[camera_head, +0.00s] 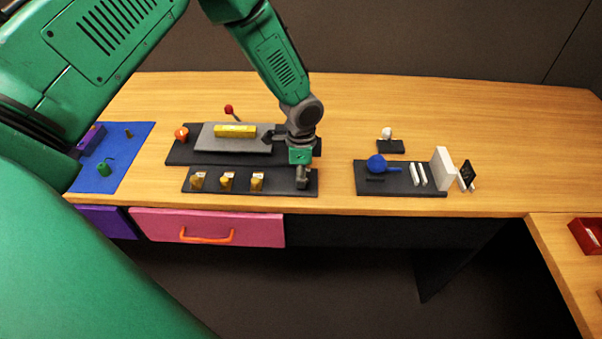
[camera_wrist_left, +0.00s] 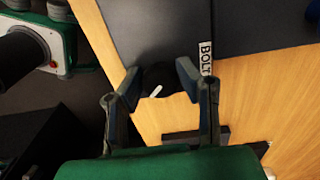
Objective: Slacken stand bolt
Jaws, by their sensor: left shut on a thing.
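My left gripper (camera_head: 302,184) reaches down to the right end of the front dark strip (camera_head: 240,188) in the head view. In the left wrist view, the fingers of my left gripper (camera_wrist_left: 160,74) are shut on a dark round bolt head (camera_wrist_left: 157,84) with a white mark line. A white label reading BOLT (camera_wrist_left: 206,58) lies on the dark panel (camera_wrist_left: 150,25) beside the right finger. The bolt is hidden behind the gripper in the head view. My right gripper is in neither view.
Several gold pieces (camera_head: 227,181) stand on the front strip, left of the gripper. Behind are a grey plate with a yellow block (camera_head: 234,131), a red-knobbed lever (camera_head: 229,109) and an orange knob (camera_head: 181,133). A panel with a blue ball (camera_head: 376,163) stands right. Table between is clear.

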